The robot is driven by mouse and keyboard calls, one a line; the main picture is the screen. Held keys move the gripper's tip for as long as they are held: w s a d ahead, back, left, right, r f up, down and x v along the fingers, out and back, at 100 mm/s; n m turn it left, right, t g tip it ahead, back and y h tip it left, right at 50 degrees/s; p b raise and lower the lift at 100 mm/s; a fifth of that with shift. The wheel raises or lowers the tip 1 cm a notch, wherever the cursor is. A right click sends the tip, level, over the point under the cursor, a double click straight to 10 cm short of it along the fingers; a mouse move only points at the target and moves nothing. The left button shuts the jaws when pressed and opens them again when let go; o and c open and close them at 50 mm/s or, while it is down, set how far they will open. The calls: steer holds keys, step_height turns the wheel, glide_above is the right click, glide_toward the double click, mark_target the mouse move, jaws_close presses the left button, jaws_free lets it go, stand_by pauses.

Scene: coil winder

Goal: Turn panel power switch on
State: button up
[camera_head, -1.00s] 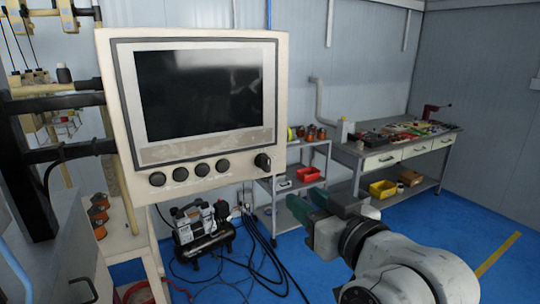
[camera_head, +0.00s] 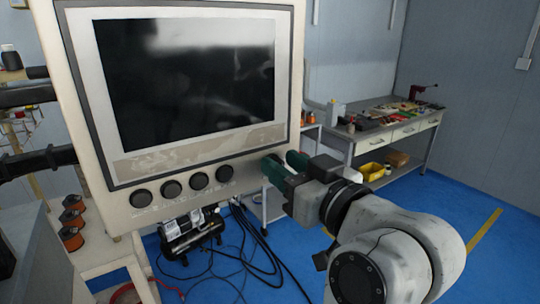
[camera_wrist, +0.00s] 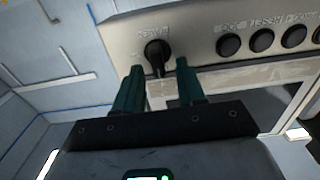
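The control panel (camera_head: 75,95) is a cream box with a dark, unlit screen (camera_head: 185,75) and a row of several round black buttons (camera_head: 172,189) below it. The power switch is a black rotary knob (camera_wrist: 157,55) with a label beside it in the wrist view; in the head view it is hidden behind my gripper. My gripper (camera_head: 281,163) has green fingers and reaches the panel's lower right corner. In the wrist view my gripper (camera_wrist: 160,75) is open, with one finger on each side of the knob's lower part. I cannot tell whether the fingers touch it.
A workbench (camera_head: 405,130) with tools stands at the back right, with a yellow bin (camera_head: 372,171) on its lower shelf. A compressor (camera_head: 190,232) and cables lie below the panel. Blue floor (camera_head: 500,250) is clear at the right.

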steer(key=shift+w+a, duration=0.15)
steer(key=shift+w, duration=0.15)
jaws_close()
stand_by(0.3)
